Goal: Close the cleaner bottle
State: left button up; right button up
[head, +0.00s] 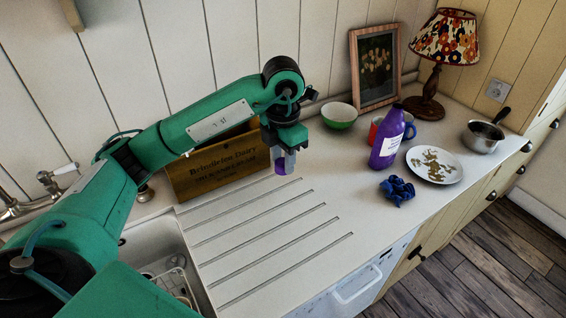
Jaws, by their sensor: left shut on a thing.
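The cleaner bottle (384,148) is purple with a pale label and stands upright on the white worktop, right of centre in the head view. Its narrow neck points up; the picture is too small to show its opening clearly. My left gripper (284,153) points down and is shut on a small purple piece (283,167) that looks like the bottle's cap. It holds this piece to the left of the bottle, well apart from it, in front of the wooden crate. The fingers hide the upper part of the piece. My right gripper is not in view.
The wooden crate (200,179) stands behind my left gripper. A green bowl (339,121), red cup (373,130) and blue mug (410,131) stand near the bottle. Blue crumpled cloth (397,190), a soiled plate (455,171) and a saucepan (482,143) lie right. The grooved drainer is clear.

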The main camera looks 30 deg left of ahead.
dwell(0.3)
pick_arm(q)
jog(key=m, duration=0.1)
jog(key=f+m, duration=0.1)
jog(key=m, duration=0.1)
jog(key=shift+s+d+f+m, duration=0.25)
jog(key=shift+s+d+m, duration=0.1)
jog(key=shift+m, duration=0.05)
jog(key=s+d+f+m, duration=0.2)
jog(key=s+f+m, duration=0.2)
jog(key=m, duration=0.9)
jog(key=s+d+f+m, duration=0.2)
jog(key=f+m, duration=0.4)
jog(key=m, duration=0.8)
jog(key=shift+s, duration=0.85)
jog(key=shift+d+f, duration=0.1)
